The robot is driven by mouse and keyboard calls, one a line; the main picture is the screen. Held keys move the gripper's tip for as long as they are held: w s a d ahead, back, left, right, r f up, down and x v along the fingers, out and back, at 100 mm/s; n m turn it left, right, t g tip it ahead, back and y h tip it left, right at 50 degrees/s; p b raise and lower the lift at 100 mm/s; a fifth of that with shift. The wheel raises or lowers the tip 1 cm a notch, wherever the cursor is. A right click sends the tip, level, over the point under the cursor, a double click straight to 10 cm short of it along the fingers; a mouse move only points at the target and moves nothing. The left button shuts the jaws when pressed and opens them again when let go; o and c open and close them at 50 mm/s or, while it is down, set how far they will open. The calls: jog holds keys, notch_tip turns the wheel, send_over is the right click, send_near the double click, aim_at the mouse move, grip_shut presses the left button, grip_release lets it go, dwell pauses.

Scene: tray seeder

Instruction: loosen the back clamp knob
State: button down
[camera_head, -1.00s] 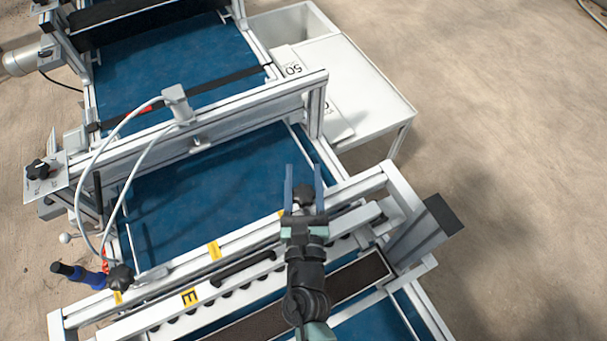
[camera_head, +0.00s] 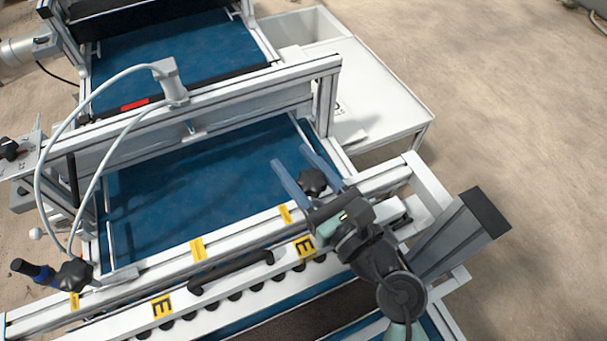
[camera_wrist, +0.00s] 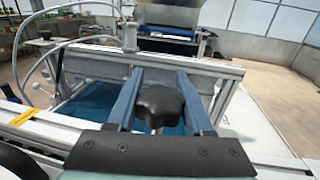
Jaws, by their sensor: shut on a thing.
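A black lobed clamp knob (camera_head: 312,182) stands near the right end of the aluminium beam that crosses the machine above the blue belt. The wrist view shows this knob (camera_wrist: 160,104) close up, on a light stem. My gripper (camera_head: 292,157) has its two blue fingers on either side of the knob, shut on it. In the wrist view the fingertips (camera_wrist: 160,71) reach past the knob. The knob's underside and its threads are hidden.
Another black knob (camera_head: 73,275) is at the beam's left end, beside a blue-handled part (camera_head: 36,271). A black bar handle (camera_head: 231,272) and yellow labels lie along the front rail. A grey upright (camera_head: 460,240) stands right of my wrist.

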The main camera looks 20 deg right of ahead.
jog(key=n+y, duration=0.1)
jog(key=n+g+y, duration=0.1)
jog(key=y, duration=0.1)
jog(key=shift+a+r+y, duration=0.1)
jog(key=shift+a+y, duration=0.2)
jog(key=n+y, duration=0.1)
jog(key=n+g+y+p, duration=0.1)
jog(key=y, duration=0.1)
jog(key=shift+s+a+n+g, duration=0.2)
jog(key=shift+n+g, duration=0.1)
jog(key=shift+n, duration=0.1)
jog(key=shift+s+a+f+n+g+y+b, duration=0.15)
jog(key=shift+n+g+y+b, duration=0.2)
jog(key=shift+n+g+y, duration=0.25)
jog(key=shift+s+a+n+g+y+b, duration=0.15)
jog(key=shift+n+g+y+b, duration=0.25)
jog(key=shift+g+y, duration=0.2)
jog(key=shift+s+a+f+n+g+y+b, duration=0.15)
jog(key=shift+n+g+y+b, duration=0.15)
jog(key=shift+n+g+y, duration=0.3)
jog(key=shift+a+r+y, duration=0.1)
jog(key=shift+y, duration=0.2)
jog(key=shift+c, duration=1.5)
grip_release()
jog(key=shift+r, duration=0.15)
notch_tip(320, 180, up, 10)
jog(key=b, duration=0.1)
